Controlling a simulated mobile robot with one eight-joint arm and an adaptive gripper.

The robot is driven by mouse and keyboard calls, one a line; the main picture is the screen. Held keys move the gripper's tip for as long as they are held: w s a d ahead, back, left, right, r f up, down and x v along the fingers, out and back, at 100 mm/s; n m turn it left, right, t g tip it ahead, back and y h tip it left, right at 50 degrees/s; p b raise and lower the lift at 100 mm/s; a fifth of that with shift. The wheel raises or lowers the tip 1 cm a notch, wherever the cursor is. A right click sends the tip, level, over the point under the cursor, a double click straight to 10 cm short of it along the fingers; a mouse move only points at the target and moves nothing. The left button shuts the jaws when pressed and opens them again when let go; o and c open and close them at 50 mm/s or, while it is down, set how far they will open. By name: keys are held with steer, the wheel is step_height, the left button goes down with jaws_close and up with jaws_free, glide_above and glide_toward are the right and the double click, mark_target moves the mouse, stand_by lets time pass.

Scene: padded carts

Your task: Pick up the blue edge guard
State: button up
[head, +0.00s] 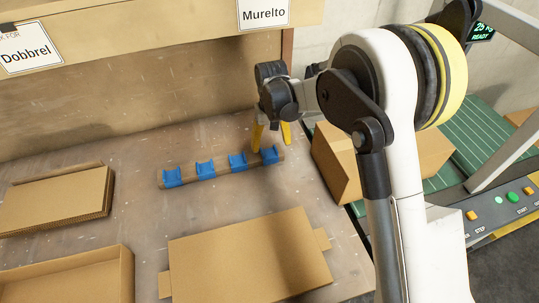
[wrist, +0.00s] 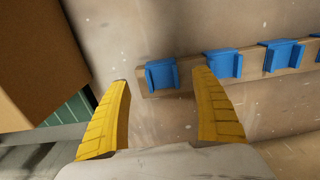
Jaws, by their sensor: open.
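Several blue edge guards sit in a row along a brown bar (head: 222,174) on the worktop. The rightmost blue edge guard (head: 270,155) is at the bar's right end; it also shows in the wrist view (wrist: 162,74). My gripper (head: 271,130) is above that end, its yellow fingers open and pointing down. In the wrist view my gripper (wrist: 161,78) is open and empty. The end guard shows in the gap between the fingertips, nearer the right finger. I cannot tell how far below the tips it is. The other guards (wrist: 223,63) run off to the right.
Flat cardboard pieces (head: 250,260) lie in front of the bar and at left (head: 55,200). An open cardboard tray (head: 128,275) is at front left. A cardboard box (head: 335,165) stands just right of my gripper, beside a green conveyor (head: 480,135). A panel rises behind.

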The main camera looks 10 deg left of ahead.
mark_target(271, 157)
step_height(271, 157, down, 6)
steer(key=shift+r+b, duration=0.15)
steer(key=shift+b, duration=1.05)
steer(key=shift+s+r, duration=0.1)
steer(key=shift+c, duration=0.2)
steer(key=c, duration=0.9)
